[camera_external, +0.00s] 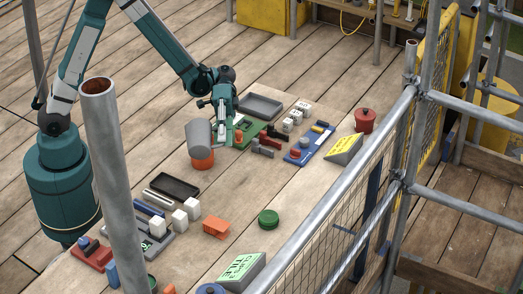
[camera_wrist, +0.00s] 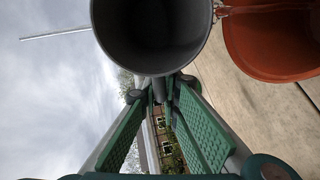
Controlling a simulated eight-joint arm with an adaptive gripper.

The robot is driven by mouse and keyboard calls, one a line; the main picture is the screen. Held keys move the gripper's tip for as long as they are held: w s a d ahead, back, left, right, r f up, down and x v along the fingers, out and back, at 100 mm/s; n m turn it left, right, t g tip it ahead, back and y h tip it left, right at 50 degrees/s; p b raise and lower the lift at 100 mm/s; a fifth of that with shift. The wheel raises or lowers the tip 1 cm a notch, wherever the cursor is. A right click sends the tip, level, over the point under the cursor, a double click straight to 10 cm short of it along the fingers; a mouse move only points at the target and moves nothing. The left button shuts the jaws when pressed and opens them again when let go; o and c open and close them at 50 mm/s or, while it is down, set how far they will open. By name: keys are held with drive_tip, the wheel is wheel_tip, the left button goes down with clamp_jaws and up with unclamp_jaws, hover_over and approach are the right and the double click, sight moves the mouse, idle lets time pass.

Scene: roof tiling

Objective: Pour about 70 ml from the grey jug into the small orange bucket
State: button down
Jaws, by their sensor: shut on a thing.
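The grey jug (camera_external: 198,135) is in the air over the small orange bucket (camera_external: 203,162) and hides part of it. My gripper (camera_external: 216,124), right of the jug, is shut on the jug. In the wrist view the jug (camera_wrist: 150,35) fills the top middle, with its dark inside facing the camera and its rim near the green fingers of my gripper (camera_wrist: 160,88). The jug looks tilted. The orange bucket (camera_wrist: 275,48) is at the upper right, close beside the jug's rim. I cannot tell whether liquid is flowing or how much is in either vessel.
A dark tray (camera_external: 261,106), a green board (camera_external: 243,130) and a blue board (camera_external: 308,146) with small parts lie right of the bucket. A black tray (camera_external: 175,186) and white blocks (camera_external: 180,221) lie in front. A steel post (camera_external: 105,170) stands at left.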

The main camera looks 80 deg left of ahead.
drive_tip(key=shift+s+d+y+p, duration=0.25)
drive_tip(key=shift+d+y+p, duration=0.4)
drive_tip(key=shift+p, duration=0.35)
drive_tip(key=shift+d+f+t+y+p, duration=0.3)
drive_tip(key=shift+f+y+p, duration=0.2)
drive_tip(key=shift+y, duration=0.15)
drive_tip(key=shift+f+y, duration=0.3)
drive_tip(key=shift+f, duration=0.1)
drive_tip(key=shift+r+y+p, duration=0.25)
drive_tip(key=shift+y+p, duration=0.05)
drive_tip(key=shift+p, duration=0.3)
drive_tip(key=shift+r+t+y+p, duration=0.15)
drive_tip(key=shift+t+y+p, duration=0.15)
drive_tip(key=shift+y+p, duration=0.25)
drive_tip(key=shift+f, duration=0.3)
drive_tip(key=shift+f+y, duration=0.1)
drive_tip(key=shift+y, duration=0.25)
